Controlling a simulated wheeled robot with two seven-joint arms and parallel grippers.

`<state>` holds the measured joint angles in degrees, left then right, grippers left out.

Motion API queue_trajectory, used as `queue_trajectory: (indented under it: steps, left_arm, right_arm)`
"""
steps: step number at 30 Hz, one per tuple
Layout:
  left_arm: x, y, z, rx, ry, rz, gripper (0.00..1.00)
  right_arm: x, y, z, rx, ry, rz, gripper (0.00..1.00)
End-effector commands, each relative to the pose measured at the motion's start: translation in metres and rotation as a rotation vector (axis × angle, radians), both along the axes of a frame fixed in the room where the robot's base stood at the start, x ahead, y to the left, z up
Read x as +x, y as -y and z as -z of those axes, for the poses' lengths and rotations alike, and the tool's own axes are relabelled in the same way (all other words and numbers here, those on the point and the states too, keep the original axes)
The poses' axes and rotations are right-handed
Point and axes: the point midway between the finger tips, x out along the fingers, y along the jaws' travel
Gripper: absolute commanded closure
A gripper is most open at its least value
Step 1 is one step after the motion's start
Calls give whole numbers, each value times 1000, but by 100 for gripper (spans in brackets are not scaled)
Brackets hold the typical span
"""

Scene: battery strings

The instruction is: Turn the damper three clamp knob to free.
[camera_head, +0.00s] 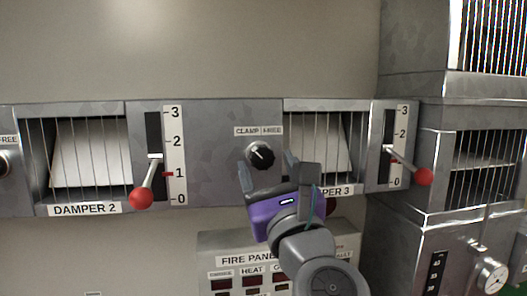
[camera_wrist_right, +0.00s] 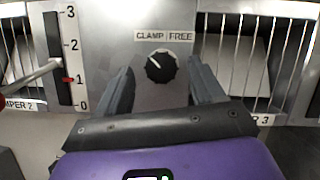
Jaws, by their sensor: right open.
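The damper three clamp knob (camera_head: 260,154) is a round black knob with a white pointer line, under a plate (camera_head: 258,131) reading CLAMP and FREE. Its pointer is tilted up and to the left, toward the CLAMP side. In the right wrist view the knob (camera_wrist_right: 161,66) lies between the two fingers of my right gripper (camera_wrist_right: 163,88). My right gripper (camera_head: 272,178) is open in front of the panel, just below and right of the knob in the head view. I cannot tell whether a finger touches it. My left gripper is not in view.
The damper 3 lever (camera_head: 423,176) with a red ball stands right of the knob; the damper 2 lever (camera_head: 141,197) stands left. Both stick out from the panel. A fire panel (camera_head: 228,246) is below. A cabinet with a gauge (camera_head: 491,275) stands at right.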

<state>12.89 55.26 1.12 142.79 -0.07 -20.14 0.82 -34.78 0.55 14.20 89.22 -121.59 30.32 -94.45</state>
Motion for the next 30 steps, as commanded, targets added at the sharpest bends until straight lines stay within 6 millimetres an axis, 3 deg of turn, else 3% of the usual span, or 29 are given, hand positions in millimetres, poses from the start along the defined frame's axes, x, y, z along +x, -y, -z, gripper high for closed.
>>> queue_trajectory:
  steps: [6, 17, 27, 30]
  left_arm:
    - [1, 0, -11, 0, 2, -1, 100]
    - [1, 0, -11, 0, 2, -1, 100]
    - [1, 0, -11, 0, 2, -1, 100]
    - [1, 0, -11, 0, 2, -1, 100]
  right_arm:
    - [25, -6, -10, 0, -3, 1, 33]
    - [29, -8, -11, 0, -2, 0, 34]
    - [29, -8, -11, 0, -2, 0, 86]
    - [29, -8, -11, 2, -2, 1, 88]
